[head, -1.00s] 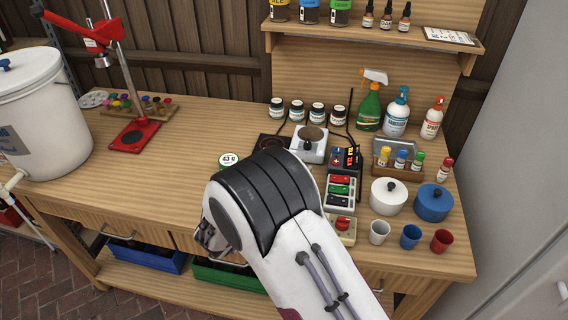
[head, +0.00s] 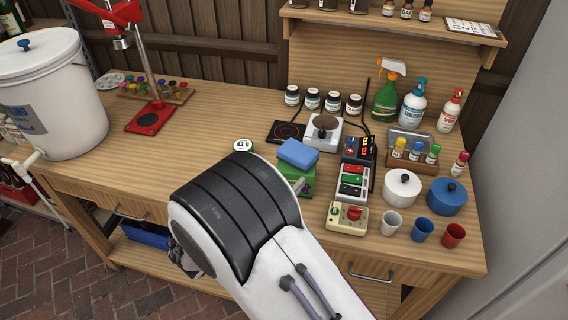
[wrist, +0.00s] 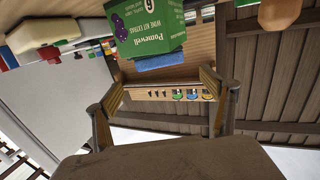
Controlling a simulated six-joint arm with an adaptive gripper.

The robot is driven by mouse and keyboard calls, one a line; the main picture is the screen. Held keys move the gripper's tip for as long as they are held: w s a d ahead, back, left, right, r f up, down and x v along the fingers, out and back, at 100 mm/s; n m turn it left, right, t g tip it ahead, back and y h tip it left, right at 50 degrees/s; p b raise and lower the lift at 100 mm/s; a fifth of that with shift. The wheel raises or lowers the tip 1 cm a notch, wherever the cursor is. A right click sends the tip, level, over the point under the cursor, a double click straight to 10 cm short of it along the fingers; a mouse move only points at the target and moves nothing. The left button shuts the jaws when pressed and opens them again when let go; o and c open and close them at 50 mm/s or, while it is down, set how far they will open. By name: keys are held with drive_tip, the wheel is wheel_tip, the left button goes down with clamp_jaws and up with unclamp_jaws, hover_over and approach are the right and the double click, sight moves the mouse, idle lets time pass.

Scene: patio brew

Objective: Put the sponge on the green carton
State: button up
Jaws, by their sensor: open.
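The blue sponge (head: 297,153) lies flat on top of the green carton (head: 301,183), which stands on the bench behind my arm. My arm hides the carton's lower left part. In the wrist view, which is upside down, the green carton (wrist: 148,28) shows its printed face with the blue sponge (wrist: 165,61) against its top. My gripper (wrist: 163,85) is open, with nothing between its fingers and apart from the sponge. In the head view only a small part of my gripper (head: 184,262) shows, at the bench's front edge.
A control box with a red knob (head: 347,218) and a device with coloured switches (head: 352,183) stand right of the carton. A scale (head: 322,132) is behind. A white pot (head: 402,187) and several cups are farther right.

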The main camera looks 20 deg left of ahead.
drive_tip(key=shift+v, duration=0.95)
drive_tip(key=w+r+y, duration=0.1)
drive_tip(key=w, duration=0.1)
drive_tip(key=w+r+y, duration=0.1)
drive_tip(key=w+r, duration=0.1)
drive_tip(key=w+d+r+g+y, duration=0.1)
drive_tip(key=w+r, duration=0.1)
drive_tip(key=shift+w+r+y, duration=0.25)
drive_tip(key=shift+w+y, duration=0.05)
drive_tip(key=shift+y, duration=0.1)
wheel_tip(320, 180, up, 4)
drive_tip(key=w+d+y, duration=0.1)
drive_tip(key=w+y, duration=0.1)
wheel_tip(320, 180, up, 4)
drive_tip(key=n+g+y, duration=0.2)
drive_tip(key=y, duration=0.1)
hover_over(299, 159)
drive_tip(key=s+d+r+g+y, duration=0.1)
drive_tip(key=s+d+r, duration=0.2)
drive_tip(key=d, duration=0.1)
drive_tip(key=s+d+f+n+g+h, duration=0.1)
drive_tip(key=s+d+f+g+h, duration=0.1)
drive_tip(key=s+d, duration=1.1)
drive_tip(key=s+d+f+g+h, duration=0.2)
drive_tip(key=s+d+g, duration=0.2)
drive_tip(key=s+d, duration=0.9)
drive_tip(key=s, duration=0.3)
drive_tip(key=shift+n+g, duration=0.4)
